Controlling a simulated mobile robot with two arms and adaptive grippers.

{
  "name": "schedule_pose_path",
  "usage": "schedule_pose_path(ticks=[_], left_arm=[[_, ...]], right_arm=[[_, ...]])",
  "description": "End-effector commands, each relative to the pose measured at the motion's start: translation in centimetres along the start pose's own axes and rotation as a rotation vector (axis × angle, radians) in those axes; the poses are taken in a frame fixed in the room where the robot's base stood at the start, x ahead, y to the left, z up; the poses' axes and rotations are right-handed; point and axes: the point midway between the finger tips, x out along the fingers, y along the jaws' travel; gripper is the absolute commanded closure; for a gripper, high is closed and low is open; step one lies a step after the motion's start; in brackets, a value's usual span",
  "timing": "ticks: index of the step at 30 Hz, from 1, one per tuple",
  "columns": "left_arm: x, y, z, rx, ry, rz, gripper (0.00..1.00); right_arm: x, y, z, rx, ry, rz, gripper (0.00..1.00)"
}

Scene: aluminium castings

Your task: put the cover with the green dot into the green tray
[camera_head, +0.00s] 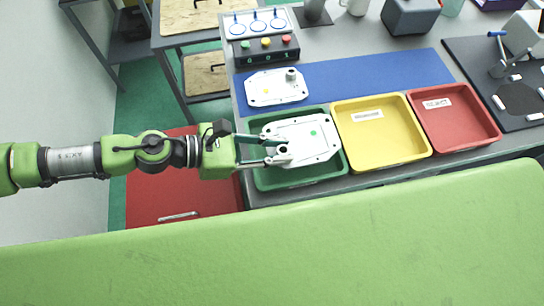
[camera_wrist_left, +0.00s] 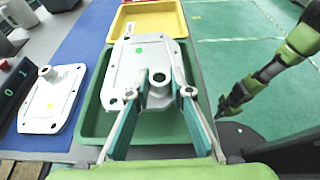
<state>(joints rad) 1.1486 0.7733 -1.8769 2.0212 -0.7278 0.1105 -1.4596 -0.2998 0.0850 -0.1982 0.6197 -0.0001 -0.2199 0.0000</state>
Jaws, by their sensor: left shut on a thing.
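The cover with the green dot (camera_head: 318,146) is a pale grey plate with a raised boss. My left gripper (camera_head: 272,150) is shut on the boss end of this cover. The cover is over the green tray (camera_head: 258,178), roughly level, and hides much of its floor. In the left wrist view the cover (camera_wrist_left: 126,72) lies between and beyond the fingers (camera_wrist_left: 160,82) and overlaps the far rim of the green tray (camera_wrist_left: 92,122). The gap below it cannot be judged. My right gripper (camera_wrist_left: 226,106) shows small at the right of that view; its jaws are unclear.
A similar cover with a yellow dot (camera_head: 262,92) lies on the blue mat (camera_head: 400,72). The yellow tray (camera_head: 385,135) and red tray (camera_head: 460,122) stand to the right of the green one. A button box (camera_head: 266,47) stands behind the mat.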

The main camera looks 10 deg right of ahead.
Motion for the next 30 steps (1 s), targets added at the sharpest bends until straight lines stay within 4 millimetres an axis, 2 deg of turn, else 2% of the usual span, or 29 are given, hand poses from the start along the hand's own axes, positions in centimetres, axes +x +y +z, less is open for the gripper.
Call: schedule_pose_path(ticks=[7,13,26,27,28,30], left_arm=[[-0.5,0.8,-2.2,-0.003,-0.001,0.002,1.0],[0.6,0.6,-4.3,-0.002,-0.002,-0.001,1.0],[0.9,0.7,-4.9,0.001,-0.003,0.0,1.0],[0.8,0.7,-4.9,0.0,-0.002,0.0,0.69],[0.8,0.7,-4.9,0.0,-0.001,0.0,0.63],[0.8,0.7,-4.9,0.0,-0.001,0.0,0.63]], right_arm=[[0.6,-0.5,0.0,0.002,0.001,-0.005,1.0],[0.4,-1.0,-0.1,0.003,0.002,-0.011,1.0],[0.8,-0.8,-0.1,0.001,0.001,-0.009,1.0],[0.6,-0.7,-0.1,0.0,0.001,-0.008,1.0],[0.6,-0.7,0.0,0.0,0.001,-0.007,1.0],[0.6,-0.6,0.0,0.0,0.001,-0.006,1.0]])
